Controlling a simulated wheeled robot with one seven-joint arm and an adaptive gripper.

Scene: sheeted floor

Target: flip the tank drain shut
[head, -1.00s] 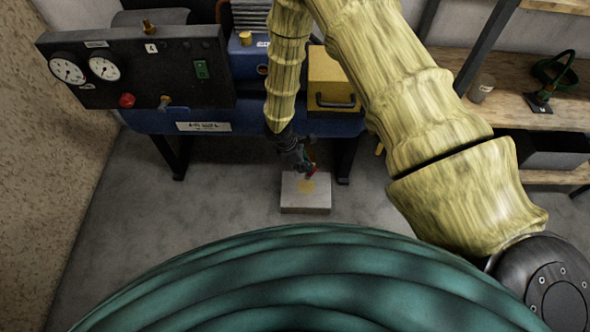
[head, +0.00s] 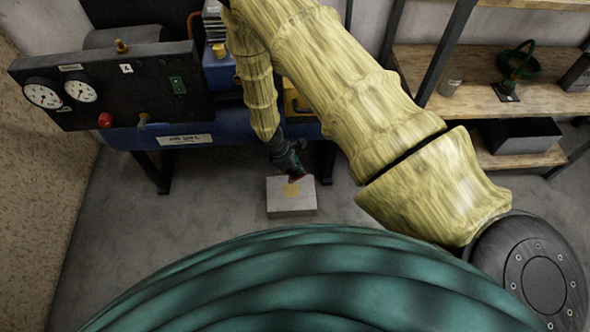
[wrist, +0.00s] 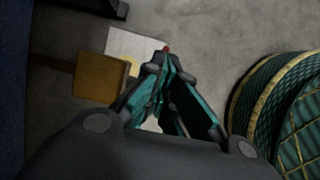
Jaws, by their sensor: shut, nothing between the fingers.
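The blue tank (head: 225,131) stands on dark legs at the back left in the head view. In the wrist view a brass-coloured block on a stem (wrist: 101,76) shows left of my gripper; it looks like the drain fitting. A small red tip (wrist: 167,47) shows just beyond my fingertips, perhaps the drain lever's end. Red also shows by the fingers in the head view. My gripper (wrist: 162,62) is shut and empty, low in front of the tank. My arm and gripper hide most of the drain in the head view, and I cannot tell the lever's angle.
A pale block (head: 291,205) with a yellow patch lies on the floor below my gripper. A gauge panel (head: 115,85) stands at the left. Wooden shelves (head: 480,105) stand at the right. Grey floor around the block is clear.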

